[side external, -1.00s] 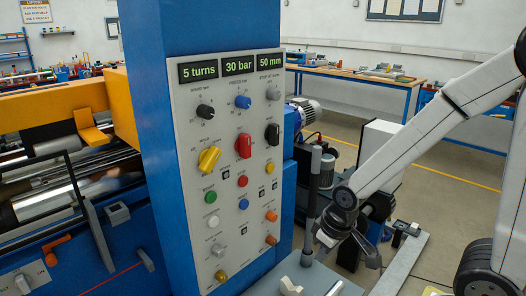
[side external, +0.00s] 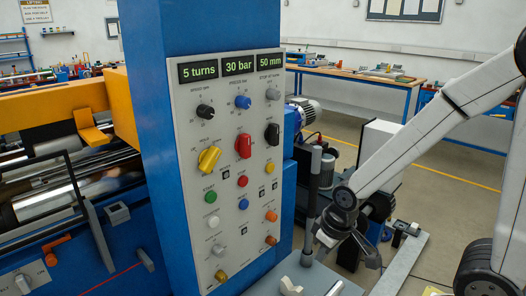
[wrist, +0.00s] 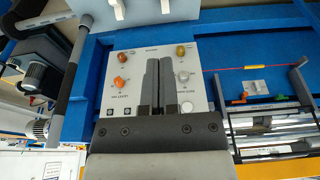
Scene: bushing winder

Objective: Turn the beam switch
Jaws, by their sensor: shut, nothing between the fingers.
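The control panel (side external: 256,190) stands upright on a blue column, with several knobs and buttons. I cannot read which one is the beam switch. Low on the panel are an orange knob (side external: 271,216), an orange-brown knob (side external: 271,240), a grey knob (side external: 217,249) and an amber knob (side external: 221,276). In the wrist view my gripper (wrist: 158,64) is shut and empty, its dark fingers in front of the lower panel. They lie between the orange knob (wrist: 120,83) and the grey knob (wrist: 183,77) and hide the panel's middle. I cannot see contact with any knob.
A grey post (side external: 313,195) stands right of the panel, near my wrist. A grey shelf (side external: 310,278) with a white piece juts out below. The winder's rollers (side external: 90,180) lie left of the column. A workbench (side external: 350,80) stands far behind.

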